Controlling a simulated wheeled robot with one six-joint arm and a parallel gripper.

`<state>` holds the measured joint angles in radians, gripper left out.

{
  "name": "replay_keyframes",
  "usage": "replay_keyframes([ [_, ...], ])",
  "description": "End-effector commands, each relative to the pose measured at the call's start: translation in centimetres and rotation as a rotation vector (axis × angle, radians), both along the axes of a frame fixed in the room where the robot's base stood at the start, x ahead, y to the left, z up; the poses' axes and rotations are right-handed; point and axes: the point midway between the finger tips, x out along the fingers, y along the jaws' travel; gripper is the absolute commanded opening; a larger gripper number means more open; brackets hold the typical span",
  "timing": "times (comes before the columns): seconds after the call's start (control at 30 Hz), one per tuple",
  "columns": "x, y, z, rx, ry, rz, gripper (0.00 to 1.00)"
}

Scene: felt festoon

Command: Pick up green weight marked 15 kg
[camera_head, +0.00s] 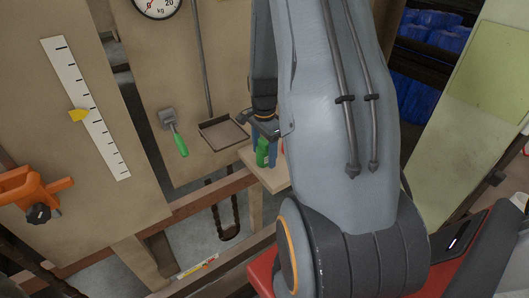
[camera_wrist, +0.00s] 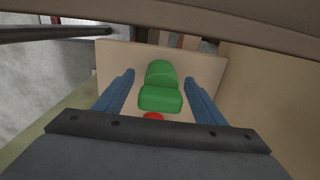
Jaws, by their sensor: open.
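The green weight (camera_wrist: 160,88) sits on a small light-wood shelf (camera_wrist: 112,66), between the two blue fingers of my gripper (camera_wrist: 160,90) in the wrist view. The fingers are open, with a gap on each side of the weight. In the head view the green weight (camera_head: 262,152) shows just below my gripper (camera_head: 264,138), partly hidden by my arm. No marking on the weight can be read. A red thing (camera_wrist: 153,116) is partly seen close to the weight, nearer my gripper's palm.
A scale dial (camera_head: 157,4) hangs above a flat pan (camera_head: 224,133) left of the shelf. A green-handled tool (camera_head: 174,132) hangs on the panel. A white ruler strip (camera_head: 85,108) and an orange clamp (camera_head: 32,192) are farther left. Blue items (camera_head: 436,45) fill racks at right.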

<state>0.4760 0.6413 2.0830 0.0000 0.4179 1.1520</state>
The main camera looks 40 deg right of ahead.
Motion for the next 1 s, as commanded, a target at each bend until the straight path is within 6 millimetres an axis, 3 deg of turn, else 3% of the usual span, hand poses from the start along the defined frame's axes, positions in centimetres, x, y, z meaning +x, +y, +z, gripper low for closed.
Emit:
replay_keyframes([
  [0.27, 0.03, 0.0, -0.21, 0.0, -0.001, 0.0, 0.64],
  [0.63, 0.01, 0.0, -0.2, 0.0, -0.001, 0.0, 0.02],
  [1.0, 0.11, -0.05, 0.26, -0.001, -0.003, 0.0, 0.0],
])
